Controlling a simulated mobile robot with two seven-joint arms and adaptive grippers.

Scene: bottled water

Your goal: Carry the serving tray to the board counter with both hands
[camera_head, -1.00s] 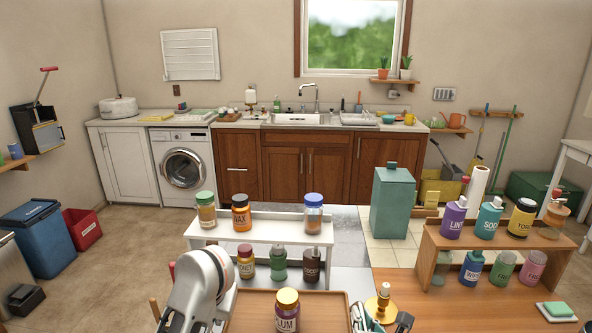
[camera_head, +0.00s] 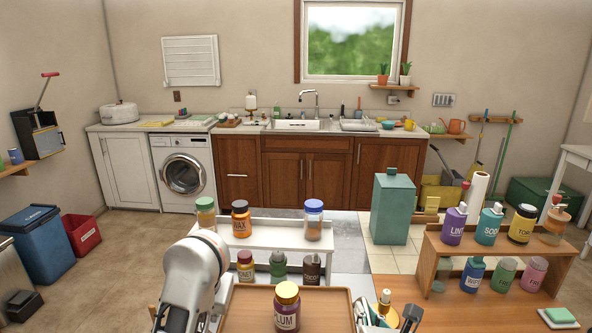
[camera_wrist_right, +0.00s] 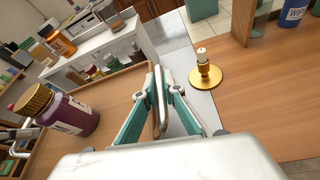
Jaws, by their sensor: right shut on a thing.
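The serving tray (camera_head: 330,308) is a shallow wooden tray at the bottom middle of the head view, with a purple PLUM bottle (camera_head: 287,310) upright on it. My right gripper (camera_head: 382,318) is at its right side. In the right wrist view, the right gripper (camera_wrist_right: 160,98) is shut on the tray's metal handle (camera_wrist_right: 160,112); the tray (camera_wrist_right: 112,90) and bottle (camera_wrist_right: 68,112) lie to the left. My left arm comes down at the tray's left side in the head view; its fingers are hidden there, and whether they are shut is unclear.
A gold candle holder (camera_wrist_right: 205,78) stands on the wooden counter (camera_head: 450,312) close to the right gripper. A wooden bottle rack (camera_head: 432,250) stands to the right. A white bottle rack (camera_head: 270,238) stands just behind the tray. A teal canister (camera_head: 397,208) stands farther back.

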